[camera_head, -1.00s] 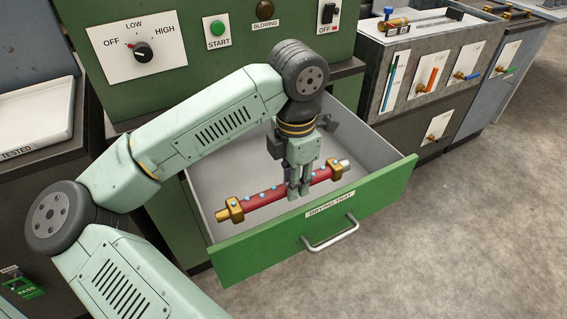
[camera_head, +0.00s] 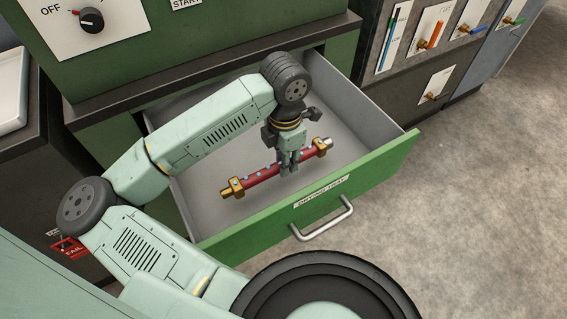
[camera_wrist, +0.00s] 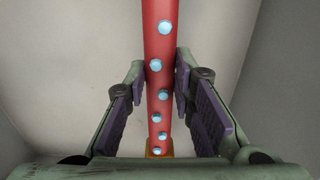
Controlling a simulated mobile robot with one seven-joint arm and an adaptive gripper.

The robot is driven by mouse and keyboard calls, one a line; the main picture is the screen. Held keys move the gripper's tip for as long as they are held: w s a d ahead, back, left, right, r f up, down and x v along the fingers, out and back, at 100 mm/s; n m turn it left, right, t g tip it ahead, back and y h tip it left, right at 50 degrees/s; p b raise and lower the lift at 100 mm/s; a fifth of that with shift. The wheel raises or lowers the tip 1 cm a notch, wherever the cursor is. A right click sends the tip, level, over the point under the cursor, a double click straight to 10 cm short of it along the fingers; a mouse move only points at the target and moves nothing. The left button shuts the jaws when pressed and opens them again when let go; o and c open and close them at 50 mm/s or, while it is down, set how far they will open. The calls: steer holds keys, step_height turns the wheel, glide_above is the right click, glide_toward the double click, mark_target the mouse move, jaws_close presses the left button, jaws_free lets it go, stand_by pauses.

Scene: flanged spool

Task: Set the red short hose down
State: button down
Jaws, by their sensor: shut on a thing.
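The red short hose (camera_head: 265,173) has brass fittings near its ends and pale blue drops along it. In the head view it lies across the inside of the open green drawer (camera_head: 370,172), slanting up to the right. My gripper (camera_head: 289,168) points down and is shut on the hose near its middle. In the wrist view the hose (camera_wrist: 159,40) runs between the two purple finger pads. Whether the hose touches the drawer floor I cannot tell.
The drawer's grey floor (camera_head: 345,130) is otherwise bare. Its front has a label and a metal handle (camera_head: 322,221). A green machine panel with a knob (camera_head: 91,20) stands behind.

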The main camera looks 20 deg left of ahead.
steer(key=shift+f, duration=1.8)
steer(key=shift+f, duration=0.15)
steer(key=c, duration=1.4)
jaws_free()
steer(key=shift+o, duration=0.2)
step_height(320, 180, up, 12)
steer(key=shift+r+b, duration=0.2)
steer(key=shift+b, duration=0.3)
